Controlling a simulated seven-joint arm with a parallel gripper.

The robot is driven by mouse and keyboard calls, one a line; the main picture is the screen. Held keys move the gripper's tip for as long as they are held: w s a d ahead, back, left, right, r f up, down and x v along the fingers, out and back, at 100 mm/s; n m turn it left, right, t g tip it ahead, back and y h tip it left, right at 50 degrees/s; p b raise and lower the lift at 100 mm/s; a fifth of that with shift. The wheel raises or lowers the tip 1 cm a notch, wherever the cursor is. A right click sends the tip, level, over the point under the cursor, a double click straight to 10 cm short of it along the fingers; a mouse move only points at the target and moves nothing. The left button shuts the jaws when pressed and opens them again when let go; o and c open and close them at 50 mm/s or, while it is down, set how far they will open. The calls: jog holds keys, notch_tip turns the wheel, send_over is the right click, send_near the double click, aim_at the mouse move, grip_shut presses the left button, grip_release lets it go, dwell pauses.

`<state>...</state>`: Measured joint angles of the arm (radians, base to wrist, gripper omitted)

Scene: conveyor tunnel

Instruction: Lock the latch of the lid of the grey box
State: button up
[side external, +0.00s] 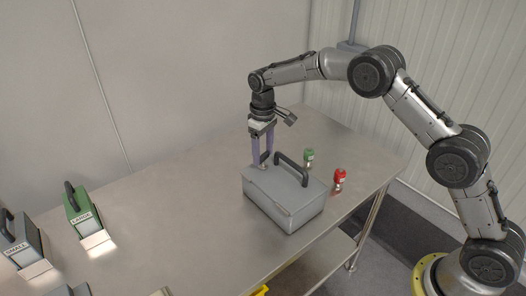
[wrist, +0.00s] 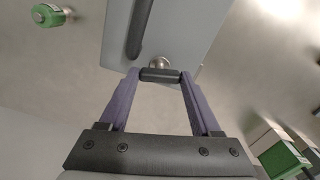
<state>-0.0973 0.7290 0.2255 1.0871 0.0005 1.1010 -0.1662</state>
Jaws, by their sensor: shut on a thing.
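The grey box (side external: 285,200) stands on the metal table with its lid down, and a black carrying handle (side external: 292,166) arches over the lid. My gripper (side external: 262,160) has purple fingers and points down at the box's far left edge. In the wrist view my gripper (wrist: 162,76) is shut on the latch's short dark bar (wrist: 160,75), one fingertip at each end. A round metal knob (wrist: 160,63) sits just beside the bar at the edge of the grey lid (wrist: 185,30). The fingers partly hide the latch in the side view, and I cannot tell whether it is locked.
A green-topped item (side external: 309,155) and a red one (side external: 339,178) stand on the table (side external: 190,190) right of the box. A green case (side external: 82,207) and a grey case (side external: 22,240) stand at the left. The table between them and the grey box is clear.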

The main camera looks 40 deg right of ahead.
aim_at(263, 154)
jog(key=shift+r+m, duration=0.1)
jog(key=shift+m, duration=0.5)
jog(key=o, duration=1.4)
notch_tip(263, 154, up, 14)
jog(key=shift+f, duration=0.1)
